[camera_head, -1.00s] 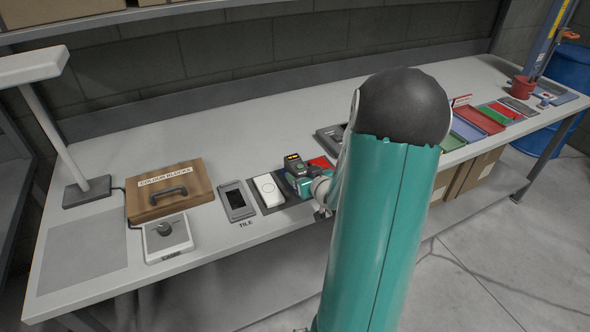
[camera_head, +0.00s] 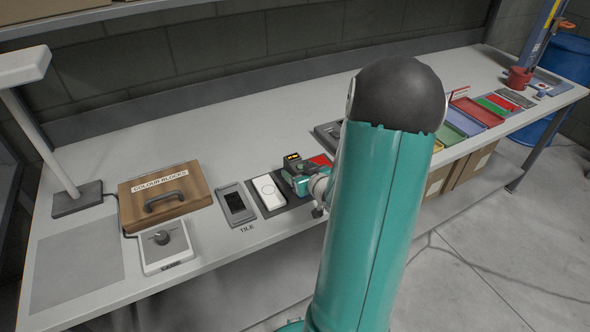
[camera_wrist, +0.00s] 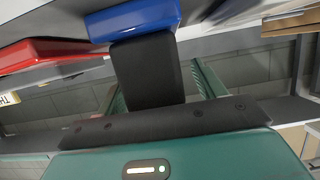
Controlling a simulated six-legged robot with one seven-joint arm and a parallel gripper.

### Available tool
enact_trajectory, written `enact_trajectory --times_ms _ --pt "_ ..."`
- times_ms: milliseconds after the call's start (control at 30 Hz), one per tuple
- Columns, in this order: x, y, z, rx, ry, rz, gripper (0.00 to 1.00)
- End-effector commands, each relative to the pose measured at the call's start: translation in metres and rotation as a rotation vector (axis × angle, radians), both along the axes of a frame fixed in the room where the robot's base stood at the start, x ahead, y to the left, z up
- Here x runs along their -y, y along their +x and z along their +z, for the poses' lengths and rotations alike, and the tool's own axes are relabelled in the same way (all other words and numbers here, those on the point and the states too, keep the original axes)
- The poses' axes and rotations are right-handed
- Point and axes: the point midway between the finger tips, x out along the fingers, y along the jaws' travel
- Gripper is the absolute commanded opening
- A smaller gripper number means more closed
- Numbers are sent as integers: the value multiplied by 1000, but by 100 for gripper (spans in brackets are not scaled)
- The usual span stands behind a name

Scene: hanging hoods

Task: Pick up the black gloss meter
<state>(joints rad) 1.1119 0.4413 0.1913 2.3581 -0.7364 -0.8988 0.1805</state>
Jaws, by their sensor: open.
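The black gloss meter (camera_head: 291,157), a dark box with lit orange digits, is on the bench left of my upper arm in the head view. My teal gripper (camera_head: 296,178) is right in front of it and hides its lower part. In the wrist view a plain black block (camera_wrist: 147,70), apparently the meter, shows between two teal bars that look like my fingers (camera_wrist: 160,90). The jaws are open. I cannot tell whether either finger touches the block.
A white device (camera_head: 268,191) lies on a dark mat just left of my gripper, beside a dark tile (camera_head: 237,204). A wooden case (camera_head: 165,196) and a white knob box (camera_head: 166,246) stand further left. Coloured trays (camera_head: 478,112) lie to the right. The bench behind is mostly clear.

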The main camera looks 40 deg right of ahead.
Motion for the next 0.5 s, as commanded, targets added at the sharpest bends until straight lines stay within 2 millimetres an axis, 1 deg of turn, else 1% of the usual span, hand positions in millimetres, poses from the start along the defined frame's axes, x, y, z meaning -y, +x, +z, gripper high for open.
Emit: enact_trajectory --times_ms 267,300,367,500 --pt "0 -3 0 0 0 -1 69" --pt "0 -3 0 0 0 -1 65" --pt "0 -4 0 0 1 -1 53" --pt "0 -3 0 0 1 -1 26"
